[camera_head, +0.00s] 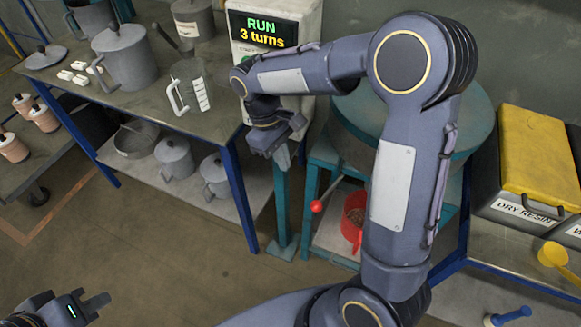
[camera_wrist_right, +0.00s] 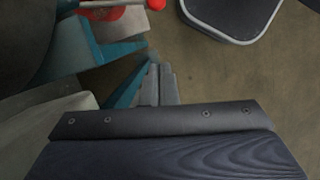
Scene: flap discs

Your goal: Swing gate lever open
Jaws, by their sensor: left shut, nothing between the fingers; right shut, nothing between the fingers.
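The gate lever (camera_head: 329,190) is a thin metal rod with a red ball at its end. It sticks out from the teal stand under the round teal drum (camera_head: 465,120). In the right wrist view the lever (camera_wrist_right: 105,4) shows at the top edge, its red ball beyond my fingertips. My right gripper (camera_head: 268,150) is shut and empty, left of and above the red ball, apart from it. Its closed fingers (camera_wrist_right: 156,80) also show in the right wrist view. My left gripper (camera_head: 98,302) is shut and empty at the lower left, far from the lever. My right arm hides much of the drum and stand.
A red bucket (camera_head: 352,226) with brown contents stands below the drum. A display (camera_head: 262,33) reads "RUN 3 turns". A metal bench (camera_head: 140,105) with pots and jugs is at left. A yellow-lidded dry resin bin (camera_head: 540,155) is at right.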

